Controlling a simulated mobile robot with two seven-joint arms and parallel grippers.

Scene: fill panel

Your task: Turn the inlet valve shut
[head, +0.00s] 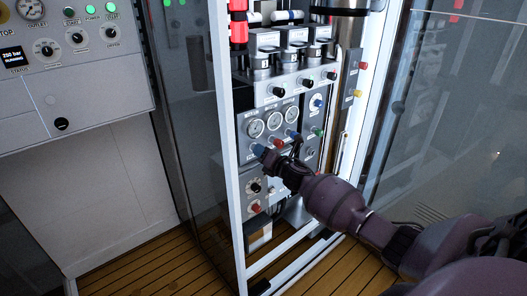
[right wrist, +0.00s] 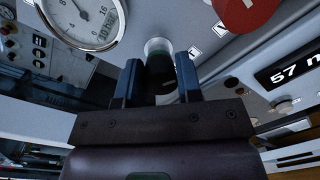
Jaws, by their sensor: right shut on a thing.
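The fill panel (head: 246,152) stands inside an open glass-sided frame, with gauges and knobs on its face. My right gripper (head: 268,148) is at the panel face, just below the row of gauges. In the right wrist view, its blue fingers (right wrist: 160,82) stand on either side of a dark knob (right wrist: 160,68) with a pale round collar, and they are shut on it. The palm hides part of the knob. No readable label shows whether this knob is the inlet valve, and its turn position cannot be told. My left gripper is in neither view.
Three round gauges (head: 273,121) sit above my right gripper. A red round part (right wrist: 245,10) and a lit display (right wrist: 292,72) are nearby in the wrist view. A glass panel (head: 440,120) stands at right. A grey console (head: 70,70) is at left.

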